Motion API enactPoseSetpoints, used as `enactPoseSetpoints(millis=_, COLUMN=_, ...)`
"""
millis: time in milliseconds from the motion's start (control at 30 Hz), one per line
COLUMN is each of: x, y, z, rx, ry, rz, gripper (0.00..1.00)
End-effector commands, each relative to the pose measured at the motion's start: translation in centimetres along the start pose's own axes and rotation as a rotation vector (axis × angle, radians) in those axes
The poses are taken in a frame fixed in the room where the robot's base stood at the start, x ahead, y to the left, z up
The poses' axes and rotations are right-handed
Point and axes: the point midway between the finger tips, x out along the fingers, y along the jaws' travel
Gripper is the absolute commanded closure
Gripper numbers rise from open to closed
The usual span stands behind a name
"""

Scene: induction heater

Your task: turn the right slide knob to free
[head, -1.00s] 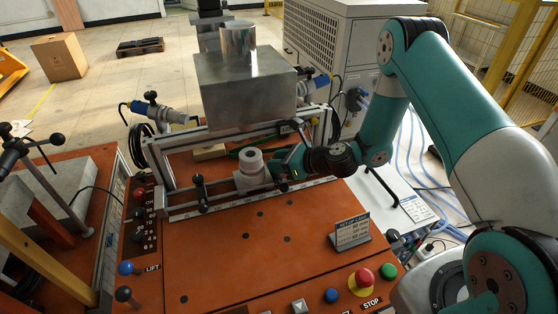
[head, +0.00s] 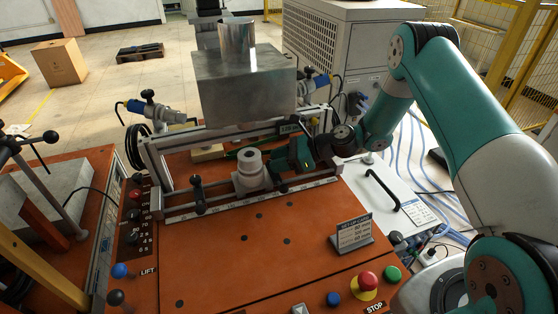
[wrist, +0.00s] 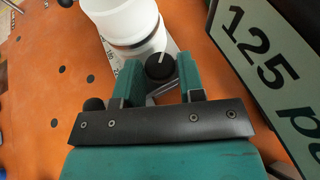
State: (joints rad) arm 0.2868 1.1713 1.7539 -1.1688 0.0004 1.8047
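The right slide knob (wrist: 160,66) is black and round with a white pointer line, seen in the wrist view. It sits between the two teal fingers of my gripper (wrist: 159,76), which stand apart with a narrow gap on each side of it. In the head view my gripper (head: 278,172) is low at the front rail, just right of the white cylindrical part (head: 249,172), and hides the knob. Another black handle (head: 198,194) stands further left on the rail. I cannot tell the knob's marked positions.
The white cylinder (wrist: 125,20) is close beside my fingers in the wrist view. A sign reading 125 (wrist: 262,50) stands close on the right. A metal box (head: 245,85) is above and behind.

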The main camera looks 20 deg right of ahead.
Motion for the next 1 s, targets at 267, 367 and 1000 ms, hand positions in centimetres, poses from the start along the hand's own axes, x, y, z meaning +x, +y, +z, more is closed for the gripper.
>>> enactPoseSetpoints(millis=267, x=0.0, y=0.0, z=0.0, rx=0.000, ry=0.000, rz=-0.001, gripper=0.59)
enactPoseSetpoints(millis=367, x=-0.5, y=-0.1, z=-0.1, rx=0.001, ry=0.001, rz=-0.002, gripper=0.59)
enactPoseSetpoints(millis=1000, x=-14.5, y=-0.1, z=-0.2, rx=0.000, ry=0.001, rz=-0.007, gripper=0.59)
